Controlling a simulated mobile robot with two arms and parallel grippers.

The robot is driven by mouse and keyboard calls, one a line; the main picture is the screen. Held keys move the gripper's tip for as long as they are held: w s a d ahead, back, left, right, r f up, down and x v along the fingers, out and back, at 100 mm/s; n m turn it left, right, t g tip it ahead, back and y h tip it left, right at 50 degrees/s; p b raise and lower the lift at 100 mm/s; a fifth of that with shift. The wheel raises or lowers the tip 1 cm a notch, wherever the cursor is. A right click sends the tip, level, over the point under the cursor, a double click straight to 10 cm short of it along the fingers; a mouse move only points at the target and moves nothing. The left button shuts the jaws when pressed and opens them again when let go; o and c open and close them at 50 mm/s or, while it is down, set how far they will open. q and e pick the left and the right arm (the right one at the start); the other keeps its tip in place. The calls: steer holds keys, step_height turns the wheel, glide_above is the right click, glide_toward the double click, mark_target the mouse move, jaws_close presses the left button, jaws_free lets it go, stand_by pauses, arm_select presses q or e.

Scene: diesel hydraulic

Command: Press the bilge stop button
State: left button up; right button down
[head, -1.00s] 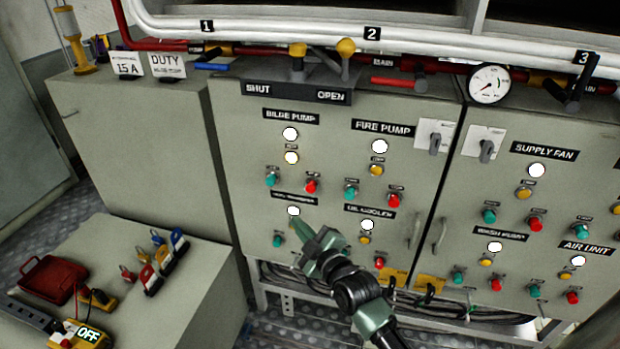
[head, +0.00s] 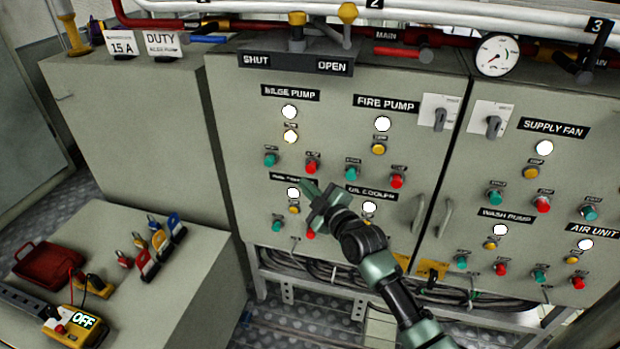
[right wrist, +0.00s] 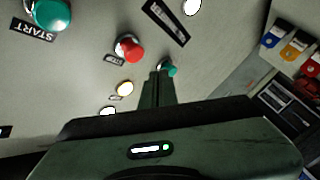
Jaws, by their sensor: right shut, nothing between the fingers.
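The bilge stop button (head: 312,165) is a red knob under the BILGE PUMP label, right of the green bilge start button (head: 270,159). In the right wrist view the red stop button (right wrist: 130,48) shows just up and left of the fingertips. My right gripper (head: 306,186) is shut and empty. In the head view its tips appear just below the red button, over the small label of the lower-left group. The wrist view shows the tips (right wrist: 160,76) apart from the red button. My left gripper is not in view.
The green fire pump start button (head: 353,172) and red fire pump stop button (head: 397,180) sit to the right. Rotary handles (head: 440,118) stick out from the panel. A bench at lower left holds padlocks (head: 150,262) and a yellow meter (head: 78,325).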

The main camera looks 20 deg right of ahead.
mark_target(311, 168)
steer(key=shift+w+d+b, duration=0.5)
steer(key=shift+w+d, duration=0.15)
steer(key=shift+w, duration=0.35)
steer(key=shift+w, duration=0.1)
stand_by(1.3)
steer(key=shift+w+d, duration=0.25)
steer(key=shift+w+d+b, duration=0.25)
steer(key=shift+w+b, duration=0.15)
steer(key=shift+b, duration=0.15)
stand_by(0.7)
steer(key=shift+r, duration=0.1)
steer(key=shift+s+a+p, duration=0.5)
steer(key=shift+s+p, duration=0.25)
steer(key=shift+p, duration=0.15)
